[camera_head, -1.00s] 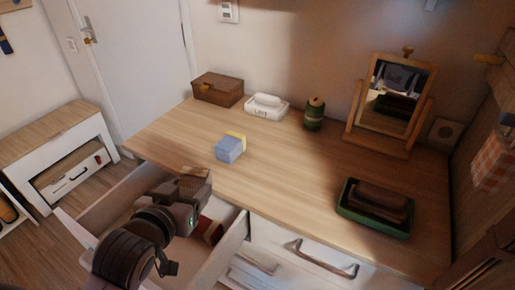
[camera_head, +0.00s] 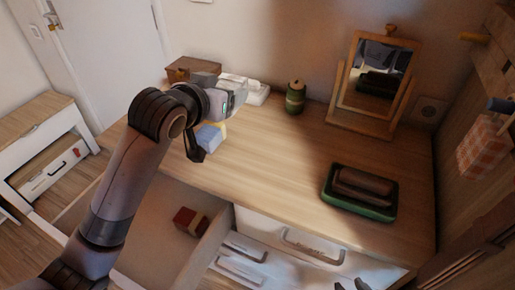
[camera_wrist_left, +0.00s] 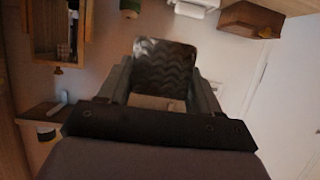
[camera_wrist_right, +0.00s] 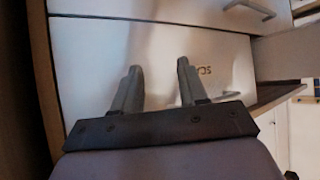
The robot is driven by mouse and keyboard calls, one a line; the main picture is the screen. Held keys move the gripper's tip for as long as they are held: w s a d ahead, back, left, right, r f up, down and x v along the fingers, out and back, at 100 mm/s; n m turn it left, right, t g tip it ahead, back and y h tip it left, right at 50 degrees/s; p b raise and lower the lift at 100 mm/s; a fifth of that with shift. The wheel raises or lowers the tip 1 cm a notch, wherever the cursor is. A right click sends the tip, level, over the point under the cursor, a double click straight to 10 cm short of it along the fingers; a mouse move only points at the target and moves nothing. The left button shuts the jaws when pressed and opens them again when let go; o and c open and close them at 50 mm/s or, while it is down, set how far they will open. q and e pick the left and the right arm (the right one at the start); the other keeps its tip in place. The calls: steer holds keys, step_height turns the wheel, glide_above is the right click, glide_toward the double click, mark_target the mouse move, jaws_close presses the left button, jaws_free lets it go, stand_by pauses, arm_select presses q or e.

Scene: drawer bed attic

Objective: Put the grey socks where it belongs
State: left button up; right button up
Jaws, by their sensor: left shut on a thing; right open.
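The grey socks (camera_wrist_left: 165,68) show in the left wrist view as a folded bundle with a dark zigzag pattern. My left gripper (camera_wrist_left: 163,82) is shut on them. In the head view my left gripper (camera_head: 236,94) is above the back left of the dresser top, in front of the white box. My right gripper (camera_head: 350,285) shows only its fingertips at the bottom edge of the head view. In the right wrist view it is open and empty (camera_wrist_right: 160,72), facing a white drawer front (camera_wrist_right: 215,70) with partly readable dark lettering.
An open drawer (camera_head: 150,225) at the left holds a dark red and tan bundle (camera_head: 190,221). On the dresser top (camera_head: 270,150) are a blue and yellow bundle (camera_head: 208,138), brown box (camera_head: 190,66), white box (camera_head: 258,92), green jar (camera_head: 295,97), mirror (camera_head: 375,80) and green tray (camera_head: 390,208).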

mark_target(233, 83)
arm_select(q)
steer(key=w+d+r, duration=0.1)
steer(key=w+r, duration=0.1)
steer(key=r, duration=0.1)
steer(key=shift+d, duration=0.4)
steer(key=shift+h, duration=0.4)
step_height(233, 83, down, 20)
steer(key=shift+w+r+b, duration=0.1)
steer(key=shift+b, duration=0.3)
steer(key=o, duration=1.1)
steer(key=shift+c, duration=0.2)
